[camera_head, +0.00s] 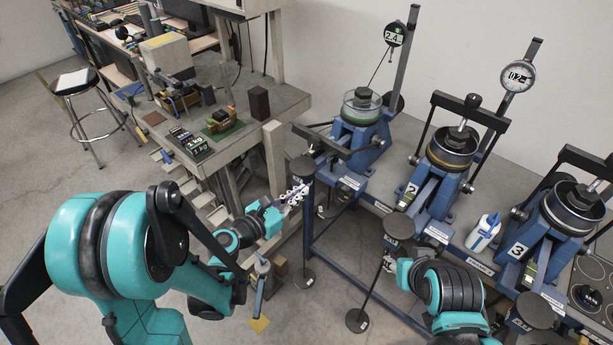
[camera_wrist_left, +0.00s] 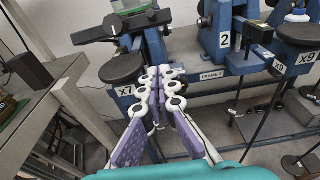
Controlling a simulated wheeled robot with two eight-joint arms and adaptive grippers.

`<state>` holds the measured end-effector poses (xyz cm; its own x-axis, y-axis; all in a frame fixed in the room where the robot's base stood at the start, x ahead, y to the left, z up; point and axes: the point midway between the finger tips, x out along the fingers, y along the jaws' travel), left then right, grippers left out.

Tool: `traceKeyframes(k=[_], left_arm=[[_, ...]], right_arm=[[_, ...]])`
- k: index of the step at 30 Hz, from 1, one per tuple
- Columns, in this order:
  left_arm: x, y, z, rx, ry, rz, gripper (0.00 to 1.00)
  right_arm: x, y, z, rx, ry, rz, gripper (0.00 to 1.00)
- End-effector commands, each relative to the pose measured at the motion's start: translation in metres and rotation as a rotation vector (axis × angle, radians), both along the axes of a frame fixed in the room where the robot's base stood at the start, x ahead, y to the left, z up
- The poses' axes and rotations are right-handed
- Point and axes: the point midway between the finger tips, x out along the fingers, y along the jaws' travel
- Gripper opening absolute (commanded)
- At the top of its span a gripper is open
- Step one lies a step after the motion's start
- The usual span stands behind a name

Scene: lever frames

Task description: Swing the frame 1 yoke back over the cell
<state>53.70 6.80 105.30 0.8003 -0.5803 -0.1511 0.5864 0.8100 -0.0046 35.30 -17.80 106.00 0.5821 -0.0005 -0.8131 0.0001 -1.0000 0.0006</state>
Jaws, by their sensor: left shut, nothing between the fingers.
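Lever frame 1 (camera_head: 360,140) is the leftmost blue frame on the bench. Its cell (camera_head: 362,104) is a clear, greenish-rimmed dish, with no crossbar over it. The frame 1 yoke (camera_head: 322,143) is a black crossbar tipped forward, low in front of the cell; it also shows at upper left in the left wrist view (camera_wrist_left: 122,25). My left gripper (camera_head: 302,188) is shut and empty, in front of and below the yoke, apart from it; its fingertips (camera_wrist_left: 162,76) are together beside a round black pan marked x7 (camera_wrist_left: 122,68). My right gripper (camera_head: 388,262) is low near a hanger, its fingers mostly hidden.
Frames 2 (camera_head: 450,150) and 3 (camera_head: 570,210) stand to the right with their yokes over their cells. A white bottle (camera_head: 484,232) stands between them. Black pans (camera_head: 398,224) on rods line the bench front. A grey workbench (camera_head: 280,100) stands left.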

Motion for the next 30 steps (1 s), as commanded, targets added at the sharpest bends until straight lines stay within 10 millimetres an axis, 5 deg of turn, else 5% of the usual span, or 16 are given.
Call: traceKeyframes(k=[15,21,30], left_arm=[[0.077,-0.057,-0.016,0.004,0.0,-0.004,0.0],[0.086,-0.063,0.012,0.004,-0.001,-0.002,0.0],[0.09,-0.066,0.023,0.004,-0.001,-0.002,0.0]], right_arm=[[0.0,0.0,-0.009,0.0,0.0,0.0,0.4],[0.0,0.0,-0.005,0.0,0.0,0.0,0.4],[0.0,0.0,-0.004,0.0,0.0,0.0,0.4]])
